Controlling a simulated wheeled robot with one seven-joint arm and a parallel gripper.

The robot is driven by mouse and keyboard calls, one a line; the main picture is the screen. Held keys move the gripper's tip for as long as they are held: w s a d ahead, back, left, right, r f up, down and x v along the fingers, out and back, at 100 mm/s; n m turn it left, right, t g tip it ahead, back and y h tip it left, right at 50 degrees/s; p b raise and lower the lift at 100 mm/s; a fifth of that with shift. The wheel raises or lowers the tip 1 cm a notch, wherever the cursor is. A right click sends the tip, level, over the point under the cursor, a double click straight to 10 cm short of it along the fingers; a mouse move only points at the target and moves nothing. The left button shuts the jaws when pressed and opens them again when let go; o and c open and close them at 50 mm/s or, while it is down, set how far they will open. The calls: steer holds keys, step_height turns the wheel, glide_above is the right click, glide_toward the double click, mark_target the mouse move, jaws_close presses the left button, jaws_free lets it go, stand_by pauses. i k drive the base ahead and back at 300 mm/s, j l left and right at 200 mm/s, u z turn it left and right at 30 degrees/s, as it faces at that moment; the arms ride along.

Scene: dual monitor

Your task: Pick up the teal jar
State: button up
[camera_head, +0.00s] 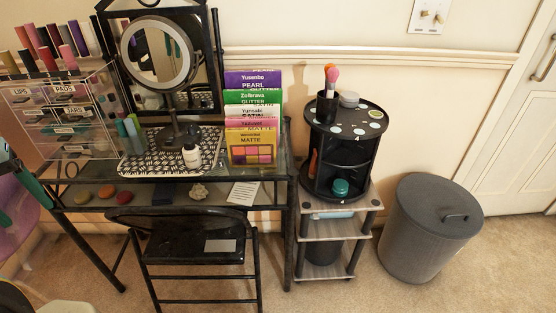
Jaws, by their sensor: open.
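The teal jar (341,187) is small and round with a teal lid. It stands upright on the lower level of a black round organizer (349,119), in its open front compartment. The organizer's upper disc is above the jar, and black uprights stand at its sides. My gripper is not clearly visible in the head camera view.
The organizer stands on a narrow tiered shelf (306,256). A grey lidded bin (422,238) is to its right. On the left are a glass vanity table, a mirror (158,53), stacked palettes (251,118) and a black folding chair (193,246). Open carpet lies in front of the shelf.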

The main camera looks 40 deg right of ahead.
mark_target(339, 189)
steer(key=k+l+u, duration=0.2)
steer(key=k+l, duration=0.2)
steer(key=k+l+u, duration=0.25)
steer(key=k+l, duration=0.15)
steer(key=k+l+u, duration=0.2)
steer(key=k+l, duration=0.2)
steer(key=k+l+u, duration=0.2)
steer(key=k, duration=0.35)
steer(key=k+l+u, duration=0.2)
steer(key=k, duration=0.25)
